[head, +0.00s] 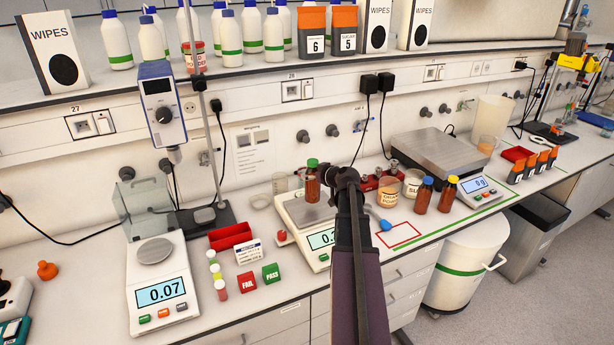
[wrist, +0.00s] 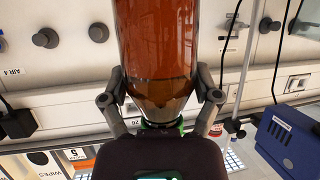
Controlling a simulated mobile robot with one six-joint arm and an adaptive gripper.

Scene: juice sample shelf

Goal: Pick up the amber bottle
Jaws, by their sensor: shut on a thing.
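An amber bottle with a green cap (head: 312,186) is upright over the pan of the middle balance (head: 290,207) in the head view. I cannot tell whether its base touches the pan. My gripper (head: 326,174) reaches it from the right and is shut on it near the cap. In the wrist view the amber bottle (wrist: 157,45) appears upside down, with my gripper's fingers (wrist: 161,100) on both sides of its shoulder and neck. Two other amber bottles, one blue-capped (head: 423,196) and one yellow-capped (head: 447,195), stand to the right.
Jars (head: 388,197) stand just right of my arm. A red outlined square (head: 401,235) on the bench is empty. A left balance (head: 160,290) reads 0.07. A red tray (head: 230,236) and FAIL (head: 246,282) and PASS (head: 271,273) blocks lie between the balances.

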